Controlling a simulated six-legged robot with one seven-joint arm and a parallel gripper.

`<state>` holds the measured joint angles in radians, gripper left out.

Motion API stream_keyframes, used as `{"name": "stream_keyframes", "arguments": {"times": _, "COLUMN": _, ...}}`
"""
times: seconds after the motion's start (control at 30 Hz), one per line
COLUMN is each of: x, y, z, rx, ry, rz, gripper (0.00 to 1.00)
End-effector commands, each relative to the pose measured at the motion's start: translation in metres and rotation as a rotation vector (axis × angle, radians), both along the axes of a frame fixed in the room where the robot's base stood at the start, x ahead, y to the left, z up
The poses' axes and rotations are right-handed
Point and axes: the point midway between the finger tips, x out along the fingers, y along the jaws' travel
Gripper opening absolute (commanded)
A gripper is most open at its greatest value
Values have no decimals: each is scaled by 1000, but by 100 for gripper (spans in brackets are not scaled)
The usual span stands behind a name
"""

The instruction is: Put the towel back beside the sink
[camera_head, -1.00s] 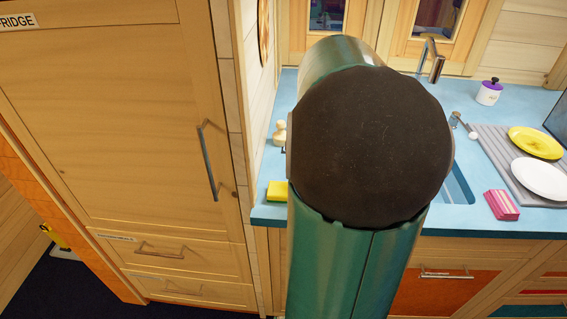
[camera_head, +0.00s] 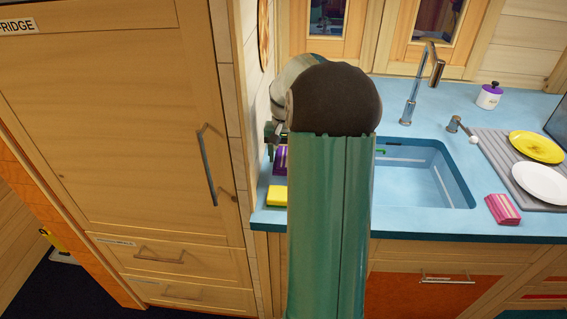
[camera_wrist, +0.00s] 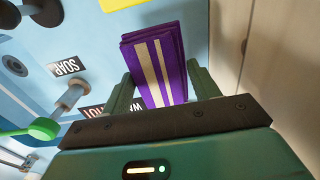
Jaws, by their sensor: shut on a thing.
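A folded purple towel (camera_wrist: 157,75) with pale stripes stands between the fingers of my gripper (camera_wrist: 160,88) in the wrist view. My gripper is shut on it. In the head view the purple towel (camera_head: 281,160) shows just left of my arm, over the blue counter (camera_head: 400,222) left of the sink, by the wall. My arm hides much of my gripper and the left end of the sink (camera_head: 440,185). I cannot tell whether the towel touches the counter.
A yellow block (camera_head: 277,195) lies at the counter's front left, close to the towel. A pink striped folded cloth (camera_head: 502,208) lies right of the sink. The wrist view shows a SOAP label (camera_wrist: 66,67) and a green-headed item (camera_wrist: 42,128). The tall fridge cabinet (camera_head: 110,120) stands left.

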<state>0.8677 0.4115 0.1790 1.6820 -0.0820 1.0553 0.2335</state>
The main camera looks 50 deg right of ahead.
Motion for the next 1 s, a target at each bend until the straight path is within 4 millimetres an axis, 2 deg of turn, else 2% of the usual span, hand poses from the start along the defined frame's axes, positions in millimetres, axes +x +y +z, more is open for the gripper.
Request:
{"name": "stream_keyframes", "arguments": {"times": 0.17, "x": 9, "y": -4, "z": -13, "rx": 1, "ry": 2, "rz": 1, "gripper": 42}}
{"name": "stream_keyframes", "arguments": {"times": 0.33, "x": 8, "y": -3, "z": -37, "rx": 2, "ry": 1, "rz": -2, "gripper": 42}}
{"name": "stream_keyframes", "arguments": {"times": 0.73, "x": 8, "y": -3, "z": -43, "rx": -1, "ry": -1, "rz": 0, "gripper": 42}}
{"name": "stream_keyframes", "arguments": {"times": 0.77, "x": 8, "y": -3, "z": -42, "rx": -1, "ry": -1, "rz": 0, "gripper": 66}}
{"name": "stream_keyframes", "arguments": {"times": 0.83, "x": 8, "y": -3, "z": -42, "rx": -1, "ry": -1, "rz": 0, "gripper": 80}}
{"name": "stream_keyframes", "arguments": {"times": 1.0, "x": 8, "y": -3, "z": -42, "rx": -1, "ry": -1, "rz": 0, "gripper": 82}}
